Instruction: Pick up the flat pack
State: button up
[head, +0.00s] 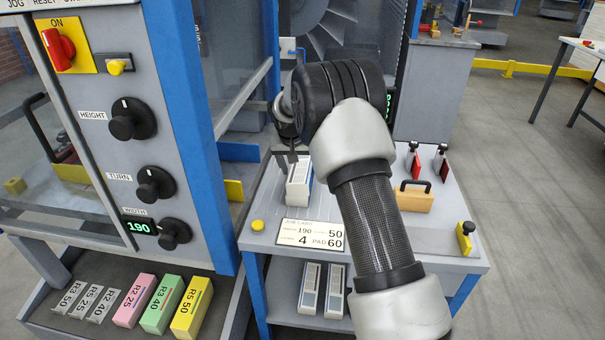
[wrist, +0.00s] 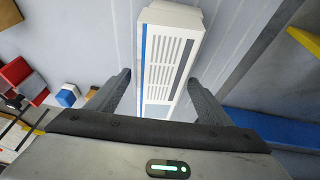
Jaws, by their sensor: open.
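A white pack with a blue edge stripe and grey printed columns, seemingly the flat pack (head: 299,184), lies on the grey table top below my gripper (head: 287,160). In the wrist view the pack (wrist: 172,45) lies lengthwise between the two dark fingers of my gripper (wrist: 160,77). The fingers are apart, with a gap to the pack on each side. I cannot tell how far above the pack the fingertips are. My arm covers part of the table in the head view.
A job card (head: 311,235) and a yellow button (head: 258,225) are at the table's front. A wooden block with a black handle (head: 413,197) and red-faced clamps (head: 439,160) are to the right. Two similar packs (head: 309,288) are on the lower shelf. The control cabinet (head: 190,130) stands close left.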

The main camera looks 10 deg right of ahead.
jog(key=shift+f, duration=0.15)
jog(key=shift+c, duration=0.3)
jog(key=shift+w, duration=0.1)
jog(key=c, duration=1.3)
